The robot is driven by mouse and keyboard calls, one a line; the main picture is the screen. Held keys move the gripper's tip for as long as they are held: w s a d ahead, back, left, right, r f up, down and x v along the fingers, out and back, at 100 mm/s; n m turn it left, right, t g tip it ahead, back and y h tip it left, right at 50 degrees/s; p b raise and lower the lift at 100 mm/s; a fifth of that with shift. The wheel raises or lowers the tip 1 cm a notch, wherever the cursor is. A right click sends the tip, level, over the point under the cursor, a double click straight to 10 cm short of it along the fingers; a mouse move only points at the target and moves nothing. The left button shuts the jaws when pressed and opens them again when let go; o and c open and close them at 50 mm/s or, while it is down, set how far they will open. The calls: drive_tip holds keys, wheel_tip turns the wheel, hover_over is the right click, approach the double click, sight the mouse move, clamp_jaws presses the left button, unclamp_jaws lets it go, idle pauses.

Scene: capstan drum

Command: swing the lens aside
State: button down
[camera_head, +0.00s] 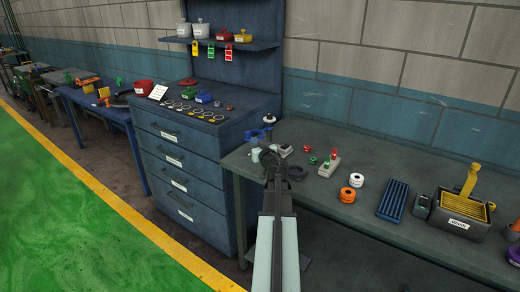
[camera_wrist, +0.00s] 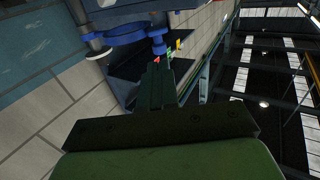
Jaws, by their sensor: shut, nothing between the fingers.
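The lens appears to be the blue ring (camera_wrist: 125,35) in the wrist view. It sits between a blue collar on a grey post (camera_wrist: 97,47) at left and a blue fitting (camera_wrist: 157,38) at right. In the head view a small blue assembly (camera_head: 257,134) stands on a post at the left end of the grey bench, partly behind my gripper. My gripper (camera_head: 272,155) is shut and empty, just in front of it. In the wrist view my closed fingers (camera_wrist: 156,68) point toward the blue fitting. I cannot tell whether they touch it.
The grey bench (camera_head: 375,165) carries a block with red and green knobs (camera_head: 329,164), orange and white rolls (camera_head: 347,195), a blue slotted tray (camera_head: 393,201) and a dark bin (camera_head: 460,215). A blue drawer cabinet (camera_head: 190,170) stands close on the left. The bench front has free room.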

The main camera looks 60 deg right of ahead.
sight(248, 135)
drive_tip(key=shift+x, duration=2.25)
drive_tip(key=shift+w, duration=2.65)
drive_tip(key=shift+a, duration=0.1)
